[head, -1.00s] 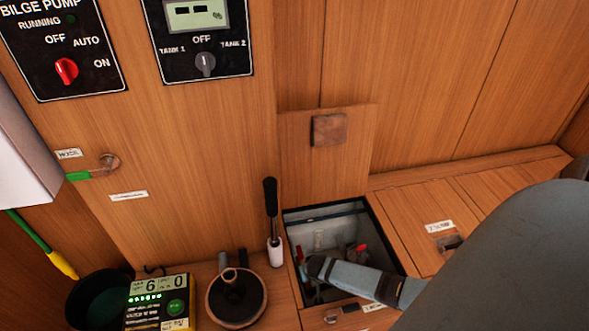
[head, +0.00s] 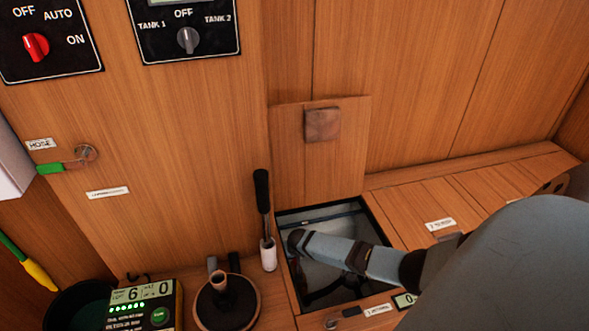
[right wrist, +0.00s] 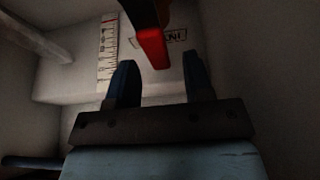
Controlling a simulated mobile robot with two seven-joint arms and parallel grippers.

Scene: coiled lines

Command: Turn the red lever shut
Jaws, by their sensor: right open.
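The red lever (right wrist: 152,48) shows in the right wrist view at the top centre, hanging down from a dark part. Its lower end lies between the lines of my two fingers, and I cannot tell whether either finger touches it. My right gripper (right wrist: 160,78) is open, with its two dark blue fingers apart. In the head view my right arm reaches into the open floor hatch (head: 372,214), and the arm and hatch edge hide the lever and fingertips there. My left gripper is in neither view.
Inside the hatch, a ruler strip (right wrist: 107,52) and a partly covered label (right wrist: 176,38) are on the pale wall. A black-handled lever (head: 262,192) stands beside the hatch's left edge. A raised wooden lid (head: 318,170) stands behind it. A meter box (head: 145,303) sits lower left.

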